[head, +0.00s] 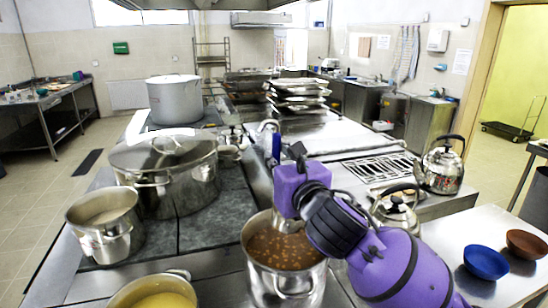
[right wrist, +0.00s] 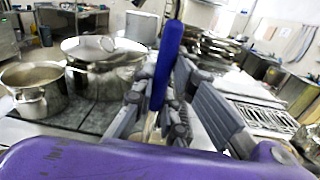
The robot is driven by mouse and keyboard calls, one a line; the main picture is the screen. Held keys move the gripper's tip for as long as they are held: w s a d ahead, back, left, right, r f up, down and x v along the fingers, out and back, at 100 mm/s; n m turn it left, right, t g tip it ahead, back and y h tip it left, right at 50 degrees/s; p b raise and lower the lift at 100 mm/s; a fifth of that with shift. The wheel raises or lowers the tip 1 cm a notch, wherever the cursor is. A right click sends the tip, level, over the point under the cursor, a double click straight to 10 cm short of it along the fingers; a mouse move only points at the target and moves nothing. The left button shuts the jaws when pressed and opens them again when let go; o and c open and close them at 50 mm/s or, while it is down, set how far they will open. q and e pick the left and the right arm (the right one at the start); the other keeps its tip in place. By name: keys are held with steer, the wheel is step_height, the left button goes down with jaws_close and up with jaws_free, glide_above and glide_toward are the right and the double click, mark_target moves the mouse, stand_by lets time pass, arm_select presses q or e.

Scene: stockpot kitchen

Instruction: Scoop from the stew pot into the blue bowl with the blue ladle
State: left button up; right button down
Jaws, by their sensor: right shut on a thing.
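The blue ladle's handle (head: 276,146) stands nearly upright in my right gripper (head: 283,155). In the right wrist view, the blue handle (right wrist: 167,60) rises between the grey fingers, which are shut on it. My right gripper is above the stew pot (head: 287,284), a steel pot of brown stew with lumps at the front middle. The ladle's lower end reaches down toward the stew; its bowl is hidden, so I cannot tell how deep it is. The blue bowl (head: 486,262) is on the steel table at the right and looks empty. My left gripper is out of view.
A brown bowl (head: 527,244) stands beside the blue bowl. Two kettles (head: 441,170) (head: 397,212) stand right of the stew pot. A pot of yellow soup (head: 155,300), a small pot (head: 105,222) and a large lidded pot (head: 165,170) are to the left.

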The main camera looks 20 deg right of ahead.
steer(key=shift+d+f, duration=0.15)
steer(key=shift+f, duration=0.3)
steer(key=f, duration=0.2)
steer(key=b, duration=0.2)
glide_above(283, 223)
steer(key=w, duration=0.3)
steer(key=f, duration=0.7)
steer(key=shift+s+f, duration=0.2)
steer(key=shift+f, duration=0.05)
steer(key=shift+f+b, duration=0.5)
steer(key=shift+f, duration=2.15)
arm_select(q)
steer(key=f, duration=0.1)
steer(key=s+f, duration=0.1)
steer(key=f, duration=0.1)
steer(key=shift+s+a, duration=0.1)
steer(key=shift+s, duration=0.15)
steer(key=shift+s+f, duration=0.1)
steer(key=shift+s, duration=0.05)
